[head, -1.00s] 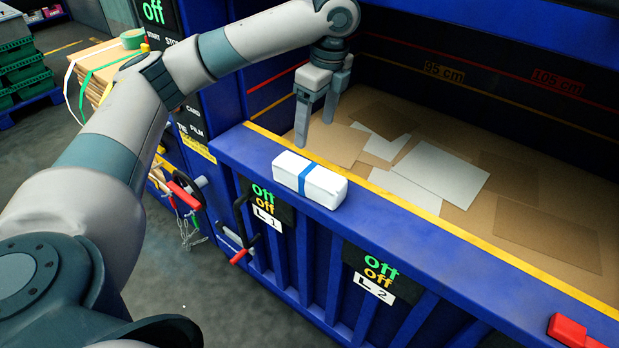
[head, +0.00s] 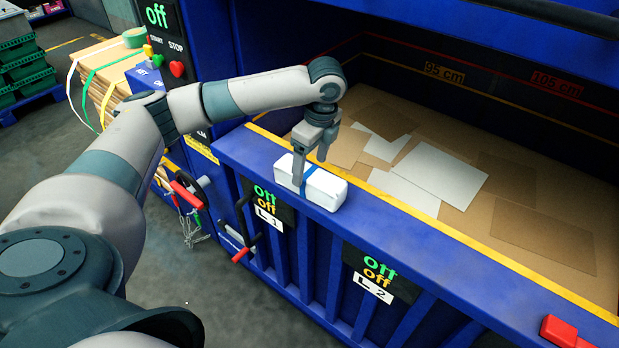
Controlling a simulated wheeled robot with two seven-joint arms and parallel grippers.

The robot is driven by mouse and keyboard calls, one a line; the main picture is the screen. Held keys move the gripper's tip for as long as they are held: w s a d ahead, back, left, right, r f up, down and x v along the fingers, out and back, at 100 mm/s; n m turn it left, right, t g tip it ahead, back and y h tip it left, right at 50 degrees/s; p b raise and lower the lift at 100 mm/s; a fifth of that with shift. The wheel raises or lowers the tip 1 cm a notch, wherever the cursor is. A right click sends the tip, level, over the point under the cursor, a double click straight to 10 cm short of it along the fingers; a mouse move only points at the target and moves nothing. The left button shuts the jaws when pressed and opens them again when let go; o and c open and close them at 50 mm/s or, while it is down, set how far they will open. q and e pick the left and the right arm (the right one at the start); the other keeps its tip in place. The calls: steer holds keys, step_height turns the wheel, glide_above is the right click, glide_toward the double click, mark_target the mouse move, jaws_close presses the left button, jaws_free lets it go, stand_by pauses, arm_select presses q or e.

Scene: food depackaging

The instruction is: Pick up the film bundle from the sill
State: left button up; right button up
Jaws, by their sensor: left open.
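The film bundle (head: 324,189) is a white block with a blue band around its middle. It lies on the blue sill (head: 395,222) at the front of the baler, above the L1 sign. My left gripper (head: 309,174) points down at the bundle from above. It is open, with one finger in front of the bundle's middle and the other towards its far side. The near finger hides part of the blue band. I cannot tell whether the fingers touch the bundle. My right gripper is not in view.
Behind the sill, the chamber holds flat cardboard and paper sheets (head: 436,176). A red block (head: 562,331) sits on the sill at the lower right. Strapped cardboard (head: 101,77) stands at the left.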

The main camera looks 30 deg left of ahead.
mark_target(311, 173)
arm_select(q)
steer(key=shift+f, duration=0.35)
steer(key=shift+f+p, duration=0.6)
steer(key=shift+p, duration=0.05)
step_height(311, 173, down, 3)
steer(key=shift+a+f+p, duration=0.1)
steer(key=shift+p, duration=0.65)
steer(key=shift+f, duration=0.4)
steer(key=c, duration=1.2)
